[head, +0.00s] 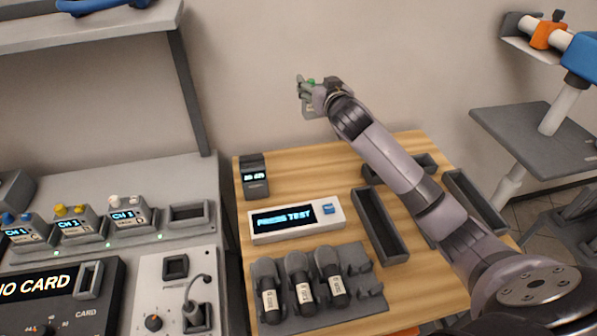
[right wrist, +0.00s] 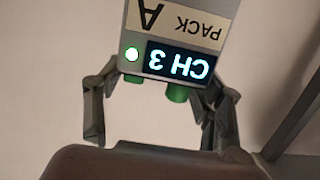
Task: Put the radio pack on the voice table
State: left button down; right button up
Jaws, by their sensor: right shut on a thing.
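My right gripper (head: 318,94) is above the far edge of the wooden table, near the wall. It is shut on a grey radio pack (right wrist: 190,14), labelled "PACK A", with a lit "CH 3" screen and green knobs. In the right wrist view the pack sits between the two fingers, with its label upside down. In the head view the pack (head: 308,107) is small and partly hidden by the gripper. The wooden table (head: 330,169), which seems to be the voice table, stands below, bearing microphones. My left gripper is not in view.
The table bears a "PRESS TEST" box (head: 297,219), a small dark display unit (head: 254,178), several microphones in a rack (head: 317,317) and dark empty trays (head: 379,225). Several other packs (head: 130,216) stand on the left console. A grey stand (head: 530,138) is at right. Bare wood shows at the back.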

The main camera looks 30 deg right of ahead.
jog(key=shift+w+d+r, duration=0.25)
jog(key=shift+w+d, duration=0.05)
jog(key=shift+d, duration=0.4)
jog(key=shift+d+f+h, duration=0.1)
jog(key=shift+f+h, duration=0.15)
jog(key=shift+h, duration=0.05)
jog(key=shift+f+b, duration=1.1)
jog(key=shift+f, duration=8.4)
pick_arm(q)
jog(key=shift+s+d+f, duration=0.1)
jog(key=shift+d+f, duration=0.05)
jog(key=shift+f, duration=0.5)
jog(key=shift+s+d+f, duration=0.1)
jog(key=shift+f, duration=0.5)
pick_arm(e)
jog(key=shift+f, duration=0.1)
jog(key=o, duration=1.7)
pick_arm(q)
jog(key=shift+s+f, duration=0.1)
